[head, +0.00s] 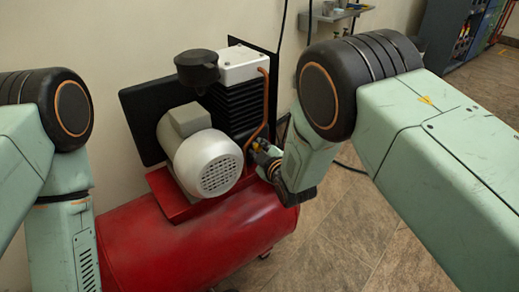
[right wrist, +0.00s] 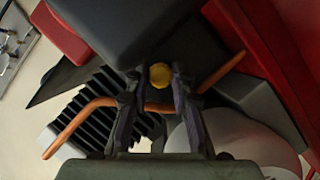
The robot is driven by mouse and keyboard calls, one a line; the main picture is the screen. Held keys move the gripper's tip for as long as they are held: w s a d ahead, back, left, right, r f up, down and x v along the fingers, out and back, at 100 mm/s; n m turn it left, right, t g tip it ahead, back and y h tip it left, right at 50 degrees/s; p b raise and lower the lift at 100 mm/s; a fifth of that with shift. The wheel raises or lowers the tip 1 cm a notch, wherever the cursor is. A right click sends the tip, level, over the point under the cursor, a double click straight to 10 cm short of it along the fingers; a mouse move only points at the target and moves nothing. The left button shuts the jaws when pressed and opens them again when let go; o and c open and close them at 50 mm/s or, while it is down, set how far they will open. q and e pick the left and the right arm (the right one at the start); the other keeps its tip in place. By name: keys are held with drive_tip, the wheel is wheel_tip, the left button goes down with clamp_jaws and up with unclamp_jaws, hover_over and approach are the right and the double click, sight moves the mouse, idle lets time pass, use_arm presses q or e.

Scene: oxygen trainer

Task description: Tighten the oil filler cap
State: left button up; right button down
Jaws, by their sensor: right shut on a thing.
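The oil filler cap is a small round yellow cap; in the right wrist view the cap (right wrist: 160,75) sits between my two fingertips, against the dark pump body. My right gripper (head: 262,152) reaches the right side of the compressor pump (head: 225,108) in the head view, beside the motor. In the right wrist view the right gripper (right wrist: 160,92) is shut on the cap, with one finger on each side. In the head view the gripper mostly hides the cap. My left arm shows at the left edge; its gripper is out of view.
The red tank (head: 190,235) carries the grey motor (head: 205,160). A copper pipe (head: 265,100) runs down the pump close to my right gripper; it also crosses behind the fingers in the wrist view (right wrist: 90,110). A black hose lies behind. Tiled floor (head: 340,235) is clear at right.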

drive_tip(key=shift+d+r+m+g+y+p, duration=0.2)
drive_tip(key=shift+m+p, duration=0.25)
drive_tip(key=shift+p, duration=0.3)
drive_tip(key=shift+a+r+m+g+y+p, duration=0.1)
drive_tip(key=shift+m+g+p, duration=0.3)
drive_tip(key=shift+p, duration=0.35)
drive_tip(key=shift+f+m+y+p, duration=0.2)
drive_tip(key=shift+m+y+p, duration=0.1)
drive_tip(key=shift+m+p, duration=0.3)
drive_tip(key=c, duration=1.1)
unclamp_jaws()
drive_tip(key=shift+w, duration=0.1)
drive_tip(key=shift+c, duration=0.2)
drive_tip(key=v, duration=1.2)
